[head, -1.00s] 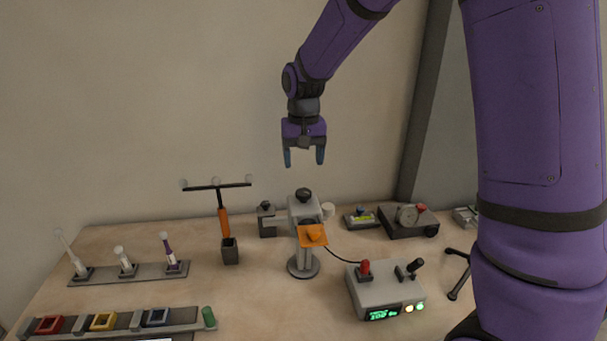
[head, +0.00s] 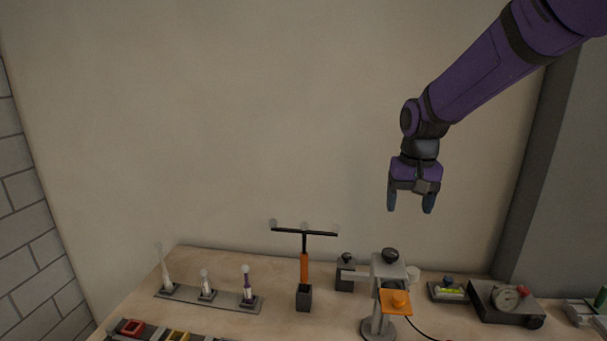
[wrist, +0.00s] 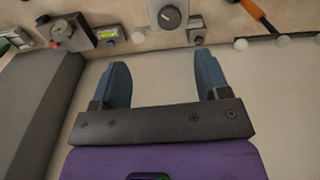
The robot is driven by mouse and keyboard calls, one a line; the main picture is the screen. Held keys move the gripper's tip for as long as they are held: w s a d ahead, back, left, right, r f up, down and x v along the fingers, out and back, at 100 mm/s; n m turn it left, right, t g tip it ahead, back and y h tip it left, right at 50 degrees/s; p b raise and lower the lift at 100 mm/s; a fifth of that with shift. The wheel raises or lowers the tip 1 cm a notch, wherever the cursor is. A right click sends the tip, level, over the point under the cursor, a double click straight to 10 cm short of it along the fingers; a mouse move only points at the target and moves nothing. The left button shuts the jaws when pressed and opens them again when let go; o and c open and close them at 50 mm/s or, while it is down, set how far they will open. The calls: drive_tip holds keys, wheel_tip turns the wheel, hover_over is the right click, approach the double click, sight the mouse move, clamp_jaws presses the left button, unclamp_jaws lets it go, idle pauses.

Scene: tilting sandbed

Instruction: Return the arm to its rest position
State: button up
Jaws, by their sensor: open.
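My gripper (head: 410,202) hangs from my purple arm, fingers pointing down, in front of the plain wall. It is open and empty, above and apart from the grey stand on the bench. In the wrist view its two blue fingers (wrist: 160,85) are spread with nothing between them.
The bench (head: 235,322) runs along the wall. On it are a grey stand with an orange plate (head: 395,302), an orange-handled T-shaped tool (head: 304,268), a rack of slim tools (head: 208,297) and a gauge box (head: 506,301). A grey pillar (head: 562,190) stands at right. The air around my gripper is clear.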

drive_tip(key=s+d+r+t, duration=0.1)
drive_tip(key=s+d+r, duration=0.1)
drive_tip(key=s, duration=0.7)
drive_tip(key=s+d+r+n+t, duration=0.1)
drive_tip(key=s+r, duration=0.3)
drive_tip(key=s, duration=0.5)
drive_tip(key=s+d+r+t, duration=0.2)
drive_tip(key=s+d+r, duration=0.1)
drive_tip(key=s, duration=0.6)
drive_tip(key=shift+n+t, duration=0.3)
drive_tip(key=shift+s, duration=0.1)
